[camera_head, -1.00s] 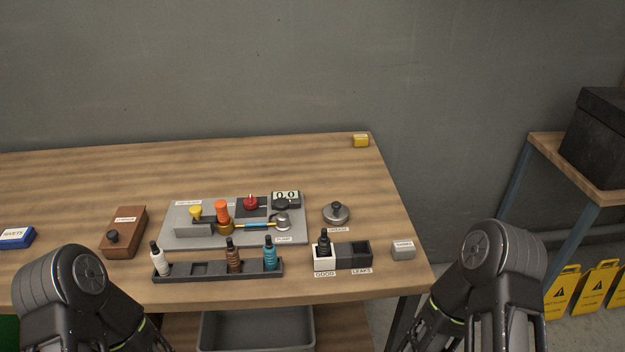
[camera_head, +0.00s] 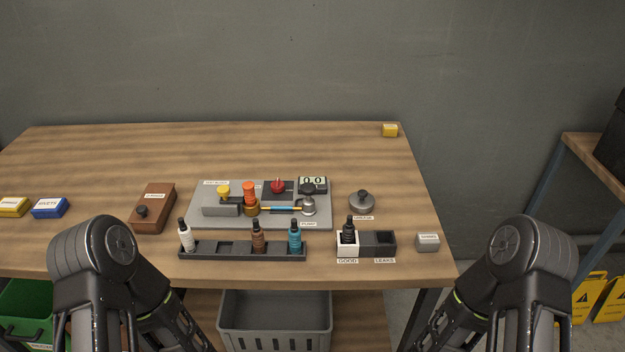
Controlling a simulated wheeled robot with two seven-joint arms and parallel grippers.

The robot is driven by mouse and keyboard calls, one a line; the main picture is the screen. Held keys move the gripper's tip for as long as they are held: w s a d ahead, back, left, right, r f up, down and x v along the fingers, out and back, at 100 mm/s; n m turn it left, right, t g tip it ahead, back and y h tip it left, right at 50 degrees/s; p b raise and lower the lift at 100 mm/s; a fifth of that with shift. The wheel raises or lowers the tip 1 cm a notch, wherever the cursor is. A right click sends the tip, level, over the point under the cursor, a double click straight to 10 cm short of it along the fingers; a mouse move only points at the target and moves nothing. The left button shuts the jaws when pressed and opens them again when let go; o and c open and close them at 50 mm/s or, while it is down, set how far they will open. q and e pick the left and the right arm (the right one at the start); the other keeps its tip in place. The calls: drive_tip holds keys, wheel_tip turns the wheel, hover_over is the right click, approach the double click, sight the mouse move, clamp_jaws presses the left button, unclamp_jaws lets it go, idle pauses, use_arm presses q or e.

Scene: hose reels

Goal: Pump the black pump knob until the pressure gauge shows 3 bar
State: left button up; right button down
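The black pump knob (camera_head: 308,188) sits on a silver pump body at the right end of a grey plate (camera_head: 205,217) on the table. A label in front of it appears to read PUMP. The pressure gauge (camera_head: 313,182) stands just behind the knob and reads 0.0. On the same plate are a yellow knob (camera_head: 223,190), an orange-topped brass part (camera_head: 250,195), a red knob (camera_head: 278,185) and a blue-and-yellow rod (camera_head: 286,209). Only the upper links of my arms show at the bottom left and right; both grippers are out of view.
A rack (camera_head: 215,252) with white, brown and blue bottles stands in front of the plate. A GOOD/LEAKS box (camera_head: 378,243) holds a black bottle (camera_head: 349,232). A round grey lidded piece (camera_head: 361,202) and brown box (camera_head: 153,210) flank the plate. The table's back is mostly clear.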

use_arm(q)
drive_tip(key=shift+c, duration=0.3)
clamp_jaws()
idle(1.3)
